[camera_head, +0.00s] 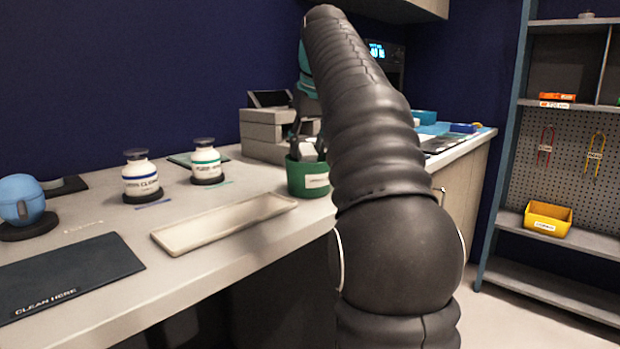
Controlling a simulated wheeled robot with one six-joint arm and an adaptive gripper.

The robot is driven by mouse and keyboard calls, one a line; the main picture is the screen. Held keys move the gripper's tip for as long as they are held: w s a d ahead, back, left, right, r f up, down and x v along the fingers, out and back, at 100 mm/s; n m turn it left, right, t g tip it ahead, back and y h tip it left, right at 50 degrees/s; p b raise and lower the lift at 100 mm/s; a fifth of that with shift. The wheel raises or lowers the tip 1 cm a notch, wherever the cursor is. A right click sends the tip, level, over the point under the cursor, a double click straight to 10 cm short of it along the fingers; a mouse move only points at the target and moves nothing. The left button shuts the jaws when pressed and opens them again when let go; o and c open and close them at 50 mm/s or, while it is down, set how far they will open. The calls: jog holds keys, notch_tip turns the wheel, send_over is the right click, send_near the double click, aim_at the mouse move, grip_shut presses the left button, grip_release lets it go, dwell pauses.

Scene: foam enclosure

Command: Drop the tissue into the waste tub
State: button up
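A green tub (309,191) with a pale label too small to read stands on the counter near its front edge, just left of my arm; I take it for the waste tub. My gripper (307,152) is small and dark in this view, pointing down at the tub's mouth, partly hidden behind my arm. Its fingertips appear at or just above the rim; I cannot tell whether they are inside.
On the counter (110,222) are an empty pale tray (222,223), two labelled white bottles (141,180) (206,163), a blue round object (21,199) and a dark "CLEAN HERE" mat (65,276). Grey stacked boxes (265,134) stand behind the tub. A shelf unit holds a yellow bin (547,218).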

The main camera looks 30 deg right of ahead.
jog(key=shift+o, duration=0.8)
jog(key=shift+r, duration=0.15)
jog(key=v, duration=0.7)
jog(key=shift+s+r, duration=0.1)
